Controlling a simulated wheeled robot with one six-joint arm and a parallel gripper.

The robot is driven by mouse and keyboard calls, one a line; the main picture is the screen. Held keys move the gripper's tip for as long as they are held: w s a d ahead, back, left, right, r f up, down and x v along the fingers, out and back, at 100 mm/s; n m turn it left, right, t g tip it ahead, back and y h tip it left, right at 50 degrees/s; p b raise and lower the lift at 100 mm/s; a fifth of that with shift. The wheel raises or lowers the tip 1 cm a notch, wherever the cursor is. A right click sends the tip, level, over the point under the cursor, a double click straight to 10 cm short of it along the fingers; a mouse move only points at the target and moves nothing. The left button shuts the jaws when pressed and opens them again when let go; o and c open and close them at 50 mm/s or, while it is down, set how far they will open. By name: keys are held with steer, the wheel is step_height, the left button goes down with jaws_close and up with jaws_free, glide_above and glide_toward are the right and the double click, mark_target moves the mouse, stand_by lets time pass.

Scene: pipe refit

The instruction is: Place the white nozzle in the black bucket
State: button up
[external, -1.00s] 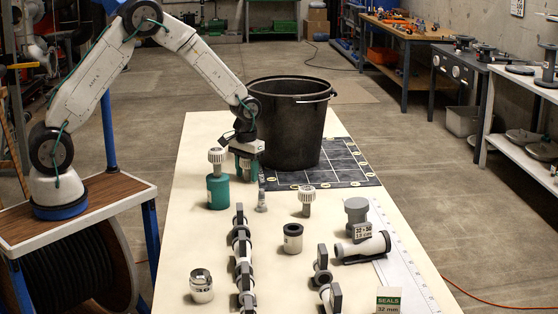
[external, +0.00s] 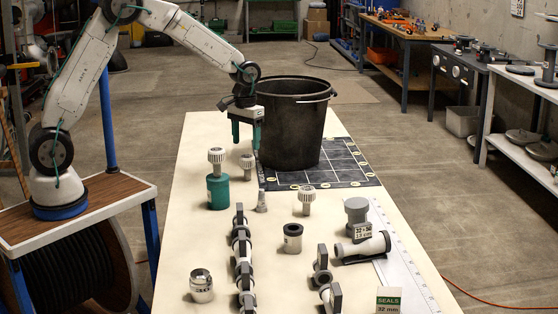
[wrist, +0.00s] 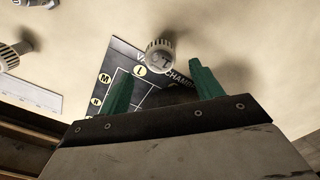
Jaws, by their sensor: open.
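A white ribbed nozzle (external: 247,161) stands on the pale table at the left edge of the dark gridded mat. Below its cap is a narrower stem. In the wrist view the nozzle (wrist: 160,52) shows just beyond the fingertips. My gripper (external: 246,146), with green fingers, is open and empty, right above this nozzle and apart from it. The wrist view shows its two fingers (wrist: 160,74) spread. The black bucket (external: 288,135) stands upright on the mat, just right of my gripper. Its inside floor is hidden.
Similar white-capped pieces stand on a green cylinder (external: 217,190) and at mid-table (external: 306,198). A small grey fitting (external: 262,201) is close in front. A row of pipe clamps (external: 241,245) runs toward the front. The mat (external: 345,168) has free room right of the bucket.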

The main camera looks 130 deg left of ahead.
steer(key=shift+r, duration=0.75)
steer(key=w+d+r+m, duration=0.3)
steer(key=d+r, duration=0.1)
steer(key=d, duration=0.5)
steer(key=w+d+r+m, duration=0.2)
steer(key=w+d+r, duration=0.25)
steer(key=d, duration=0.55)
steer(key=w+d+r+m, duration=0.25)
steer(key=d+r, duration=0.25)
steer(key=d, duration=0.4)
steer(key=s+d+r+m, duration=0.1)
steer(key=s+d+m, duration=0.3)
steer(key=d, duration=0.7)
steer(key=s+d+r+m+t, duration=0.1)
steer(key=s+d+m, duration=0.3)
steer(key=d, duration=0.8)
steer(key=s, duration=0.2)
steer(key=shift+s, duration=0.3)
steer(key=shift+o, duration=0.4)
steer(key=s+d+f+m, duration=0.1)
steer(key=s+d+m, duration=0.1)
steer(key=s, duration=0.3)
steer(key=shift+d+f, duration=0.25)
steer(key=shift+d, duration=0.55)
steer(key=shift+m, duration=0.25)
